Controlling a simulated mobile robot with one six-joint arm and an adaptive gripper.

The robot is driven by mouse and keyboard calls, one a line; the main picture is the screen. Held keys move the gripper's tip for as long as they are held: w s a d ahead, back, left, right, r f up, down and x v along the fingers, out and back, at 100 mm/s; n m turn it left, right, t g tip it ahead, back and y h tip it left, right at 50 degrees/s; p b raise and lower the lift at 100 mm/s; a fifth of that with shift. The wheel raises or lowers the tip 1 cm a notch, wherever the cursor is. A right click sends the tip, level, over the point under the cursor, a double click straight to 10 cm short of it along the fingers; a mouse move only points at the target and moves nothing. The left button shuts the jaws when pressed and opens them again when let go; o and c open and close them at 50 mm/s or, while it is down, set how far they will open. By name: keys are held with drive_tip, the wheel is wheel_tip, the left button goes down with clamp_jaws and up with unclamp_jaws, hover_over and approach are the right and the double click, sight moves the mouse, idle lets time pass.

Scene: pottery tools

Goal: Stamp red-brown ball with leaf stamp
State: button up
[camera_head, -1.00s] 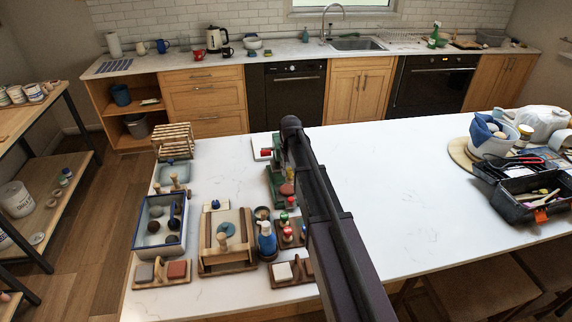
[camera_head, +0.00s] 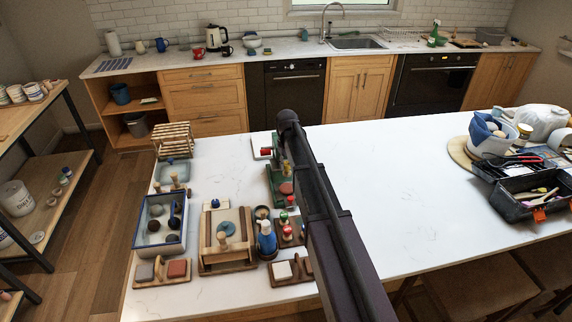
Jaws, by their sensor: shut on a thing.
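My arm (camera_head: 330,225) reaches from the lower right over the white counter, and its bend stands in front of a green stand (camera_head: 275,183). My gripper is hidden behind the arm, so what it holds does not show. A red-brown rounded thing (camera_head: 286,188) sits low at the green stand, partly covered by the arm; I cannot tell whether it is a ball or a flattened disc. Small stamps with a green knob (camera_head: 284,215) and a red knob (camera_head: 287,230) stand in a wooden holder (camera_head: 297,240). No leaf pattern can be made out.
A blue-rimmed tray (camera_head: 148,243) with dark round pieces, a wooden board frame (camera_head: 228,268), a blue bottle (camera_head: 267,240) and wooden pad holders (camera_head: 147,284) crowd the counter's left side. A black toolbox (camera_head: 510,207) stands at right. The counter's middle right is clear.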

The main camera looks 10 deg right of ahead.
sight(287, 172)
drive_tip(key=shift+f+b, duration=2.7)
drive_tip(key=shift+f, duration=0.1)
drive_tip(key=shift+f+b, duration=0.55)
drive_tip(key=shift+f, duration=0.05)
drive_tip(key=shift+r, duration=0.1)
drive_tip(key=shift+r+p, duration=2.95)
drive_tip(key=shift+p, duration=0.05)
drive_tip(key=shift+f, duration=0.2)
drive_tip(key=shift+f+b, duration=2.25)
drive_tip(key=shift+b, duration=0.2)
drive_tip(key=shift+f+b, duration=0.55)
